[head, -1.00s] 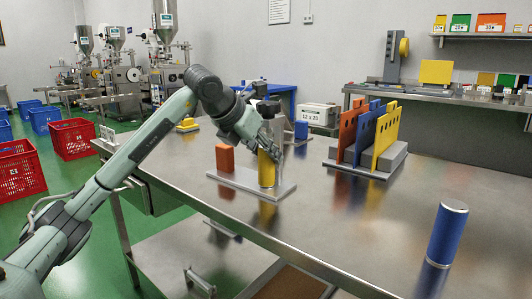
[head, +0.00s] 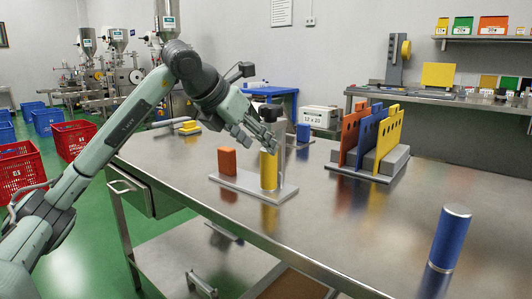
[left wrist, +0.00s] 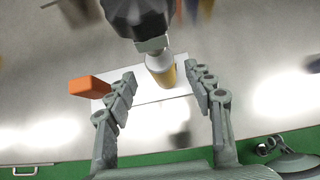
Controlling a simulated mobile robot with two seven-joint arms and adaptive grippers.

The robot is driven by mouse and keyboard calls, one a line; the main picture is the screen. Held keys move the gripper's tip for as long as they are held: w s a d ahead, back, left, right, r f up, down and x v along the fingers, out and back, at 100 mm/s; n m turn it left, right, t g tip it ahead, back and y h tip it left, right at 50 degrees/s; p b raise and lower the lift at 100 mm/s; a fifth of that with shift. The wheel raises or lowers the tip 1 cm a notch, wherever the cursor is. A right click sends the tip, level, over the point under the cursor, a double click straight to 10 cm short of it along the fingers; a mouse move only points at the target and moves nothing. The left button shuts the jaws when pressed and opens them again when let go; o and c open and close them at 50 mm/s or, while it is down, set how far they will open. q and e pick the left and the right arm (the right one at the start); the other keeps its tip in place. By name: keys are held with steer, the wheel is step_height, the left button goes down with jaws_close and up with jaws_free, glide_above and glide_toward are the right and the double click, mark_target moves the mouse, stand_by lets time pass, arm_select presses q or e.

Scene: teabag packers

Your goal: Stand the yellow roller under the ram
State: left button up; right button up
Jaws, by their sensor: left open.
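The yellow roller (head: 269,172) stands upright on the grey base plate (head: 243,186), beneath the dark ram (head: 269,113). In the left wrist view the roller (left wrist: 167,76) shows between and beyond my fingers, with the ram (left wrist: 152,45) over its far side. My left gripper (head: 257,142) is open and empty, close above and beside the roller's top, with its fingers apart from it. An orange block (head: 226,161) stands at the left end of the plate. My right gripper is not in view.
A blue cylinder (head: 449,238) stands near the right front of the metal table (head: 340,215). A rack with orange, blue and yellow panels (head: 376,145) stands to the right. A small blue block (head: 303,132) is behind the ram. The table's middle is clear.

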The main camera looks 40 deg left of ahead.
arm_select(q)
steer(key=v, duration=0.6)
